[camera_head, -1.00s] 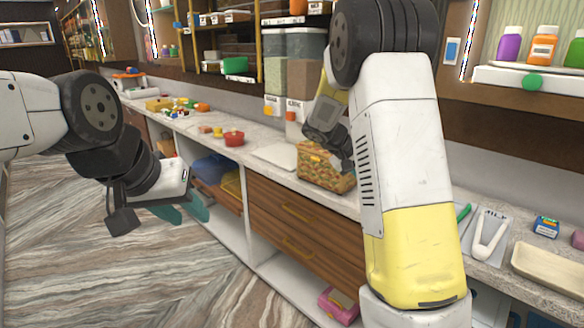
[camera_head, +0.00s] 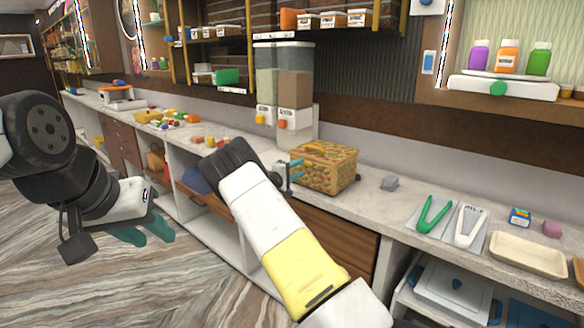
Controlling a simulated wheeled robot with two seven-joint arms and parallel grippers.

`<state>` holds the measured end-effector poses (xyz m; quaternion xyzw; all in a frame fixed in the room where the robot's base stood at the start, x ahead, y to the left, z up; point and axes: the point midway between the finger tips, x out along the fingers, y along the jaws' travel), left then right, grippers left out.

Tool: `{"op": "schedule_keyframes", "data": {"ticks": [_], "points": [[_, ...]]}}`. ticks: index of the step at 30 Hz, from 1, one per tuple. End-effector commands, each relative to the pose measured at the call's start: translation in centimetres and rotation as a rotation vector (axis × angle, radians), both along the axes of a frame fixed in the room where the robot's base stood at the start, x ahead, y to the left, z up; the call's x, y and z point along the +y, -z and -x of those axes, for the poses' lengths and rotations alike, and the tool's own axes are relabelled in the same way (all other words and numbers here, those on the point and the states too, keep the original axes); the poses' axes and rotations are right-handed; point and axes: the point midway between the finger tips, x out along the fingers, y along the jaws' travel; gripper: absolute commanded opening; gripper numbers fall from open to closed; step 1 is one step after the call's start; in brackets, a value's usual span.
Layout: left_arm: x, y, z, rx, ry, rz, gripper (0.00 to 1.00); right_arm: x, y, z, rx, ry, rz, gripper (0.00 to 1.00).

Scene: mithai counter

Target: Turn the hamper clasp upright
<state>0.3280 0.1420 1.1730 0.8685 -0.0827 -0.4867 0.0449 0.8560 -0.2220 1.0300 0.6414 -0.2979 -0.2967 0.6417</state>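The hamper (camera_head: 325,168), a brown-and-green patterned box with a lid, stands on the counter right of centre. My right arm reaches up to its left front side. My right gripper (camera_head: 291,174) is small and partly hidden by my own forearm, close beside the hamper's left face. I cannot tell whether it touches the hamper or how far its fingers are apart. The clasp cannot be made out; that side is partly covered by the gripper. My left gripper (camera_head: 145,232) is open and empty, with its teal fingers apart, over the floor at the left, away from the hamper.
Clear dispensers (camera_head: 283,92) stand behind the hamper. An open drawer (camera_head: 207,199) juts out below the counter.

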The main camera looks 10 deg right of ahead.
Motion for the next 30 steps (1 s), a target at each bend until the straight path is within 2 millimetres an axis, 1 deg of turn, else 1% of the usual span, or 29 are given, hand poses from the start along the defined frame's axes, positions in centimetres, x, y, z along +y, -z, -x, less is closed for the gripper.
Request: {"op": "schedule_keyframes", "data": {"ticks": [1,6,10,17,20,21,23,30], "points": [[0.0,0.0,0.0,0.000,0.000,0.000,0.36,-0.8,0.0,-0.5,-0.001,0.003,0.001,0.36],[0.0,0.0,0.0,0.000,0.000,0.000,0.36,-2.2,0.1,-1.8,0.001,0.001,-0.001,0.36],[0.0,0.0,0.0,0.000,0.000,0.000,0.36,-2.7,0.0,-2.2,0.001,0.001,-0.001,0.36],[0.0,0.0,0.0,0.000,0.000,0.000,0.36,-2.7,0.0,-2.2,0.002,0.001,-0.001,0.36],[0.0,0.0,0.0,0.000,0.000,0.000,0.36,-2.7,0.0,-2.2,0.002,0.001,-0.001,0.19],[0.0,0.0,0.0,0.000,0.000,0.000,0.36,-2.7,0.0,-2.2,0.002,0.001,-0.001,0.11],[0.0,0.0,0.0,0.000,0.000,0.000,0.36,-2.7,0.0,-2.2,0.002,0.001,-0.001,0.00],[0.0,0.0,0.0,0.000,0.000,0.000,0.36,-2.7,0.1,-2.2,0.004,0.001,0.000,0.00]]}}
